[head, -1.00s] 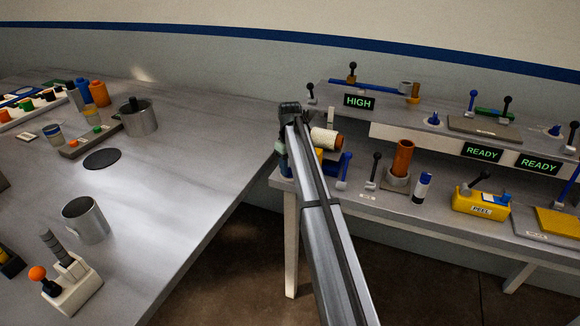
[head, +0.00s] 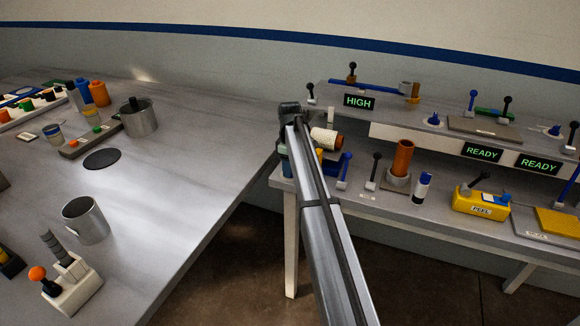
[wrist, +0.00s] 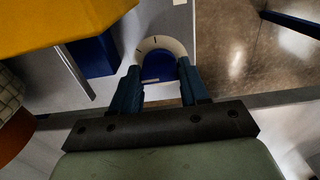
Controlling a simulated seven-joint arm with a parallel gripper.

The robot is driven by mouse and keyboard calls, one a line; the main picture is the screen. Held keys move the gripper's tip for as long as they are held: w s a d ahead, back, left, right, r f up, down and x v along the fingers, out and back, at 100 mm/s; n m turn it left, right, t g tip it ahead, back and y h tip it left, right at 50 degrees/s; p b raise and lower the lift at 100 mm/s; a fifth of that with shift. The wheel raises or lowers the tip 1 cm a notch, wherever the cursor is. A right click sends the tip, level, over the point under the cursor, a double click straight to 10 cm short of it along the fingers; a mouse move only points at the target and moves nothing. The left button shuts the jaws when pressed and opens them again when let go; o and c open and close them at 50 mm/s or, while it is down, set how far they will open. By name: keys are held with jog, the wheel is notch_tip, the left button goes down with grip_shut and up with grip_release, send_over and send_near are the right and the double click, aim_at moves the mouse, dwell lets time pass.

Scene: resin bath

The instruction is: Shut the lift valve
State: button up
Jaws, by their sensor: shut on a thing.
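In the wrist view, my gripper (wrist: 159,84) is shut on a round blue knob (wrist: 160,66), with one dark teal finger on each side of it. The knob sits in front of a pale dial plate (wrist: 165,43) with dark tick marks, near the bench edge. The knob looks like the valve's handle, but no label on it can be read. In the head view, my own arm hides the knob and most of the gripper at the left end of the right-hand bench.
In the wrist view, a yellow block (wrist: 60,22) and a blue block (wrist: 94,56) are close on the left. In the head view, a pale roll (head: 323,135) and a blue lever (head: 345,168) stand beside my arm.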

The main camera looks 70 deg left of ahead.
dwell(0.3)
jog(key=o, duration=1.1)
jog(key=shift+c, duration=0.2)
jog(key=shift+r, duration=0.1)
notch_tip(320, 180, up, 14)
